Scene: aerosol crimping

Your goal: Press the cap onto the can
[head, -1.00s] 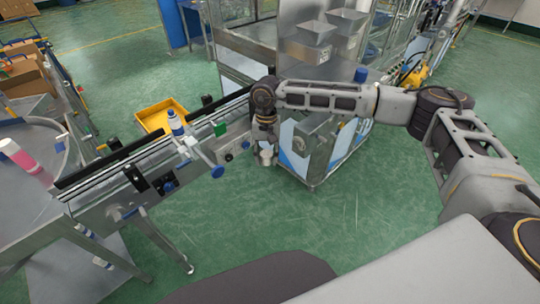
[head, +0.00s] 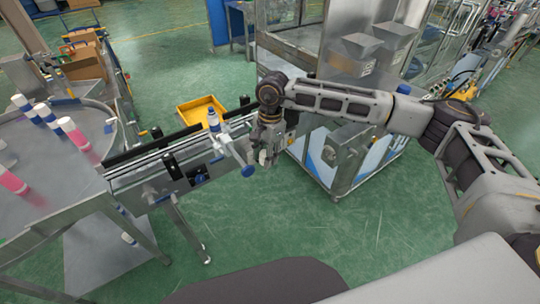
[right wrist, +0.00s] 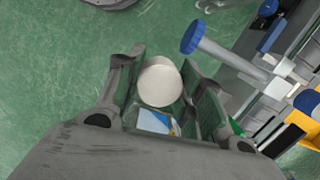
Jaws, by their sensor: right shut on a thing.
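My right gripper (head: 264,156) hangs pointing down just right of the conveyor's end. In the right wrist view its fingers (right wrist: 165,95) are shut on a round white cap (right wrist: 160,82), whose flat face shows. In the head view the cap is small and largely hidden by the fingers. A blue and white can (head: 213,120) stands upright on the conveyor (head: 150,163), left of the gripper and apart from it. My left gripper is not in view.
A blue knob on a pale rod (head: 247,171) juts from the conveyor's near side, close to the gripper; it also shows in the right wrist view (right wrist: 192,38). Several cans stand on the round steel table (head: 60,165). A yellow bin (head: 201,112) lies behind the conveyor.

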